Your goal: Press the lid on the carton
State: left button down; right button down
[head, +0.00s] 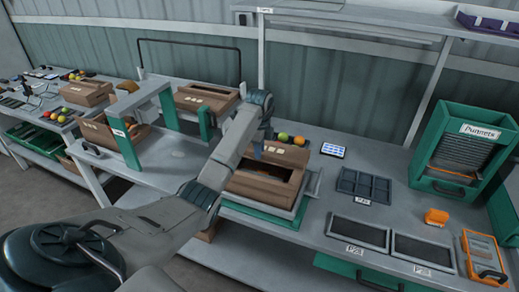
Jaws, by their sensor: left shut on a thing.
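A brown carton (262,190) stands on a grey and green stand (262,213) in the middle of the bench. Its top shows a dark opening at the front. The brown lid (289,154), with pale marks, is at the carton's back edge and looks tilted, not flat over the opening. My left gripper (258,152) points down at the lid's left part and is shut on it. Its fingertips are small and partly hidden by my arm. My right gripper is not in view.
A lit tablet (333,150), a dark sectioned tray (363,185) and black mats (357,234) lie to the right. A green punnet rack (465,150) stands at the right end. Another carton (207,98) stands behind left.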

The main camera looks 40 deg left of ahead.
pick_arm(q)
jog(key=shift+f+b, duration=0.3)
jog(key=shift+f, duration=0.5)
dwell(0.4)
jog(key=shift+f, duration=0.4)
dwell(0.3)
jog(key=c, duration=1.3)
grip_release()
jog(key=shift+c, duration=1.4)
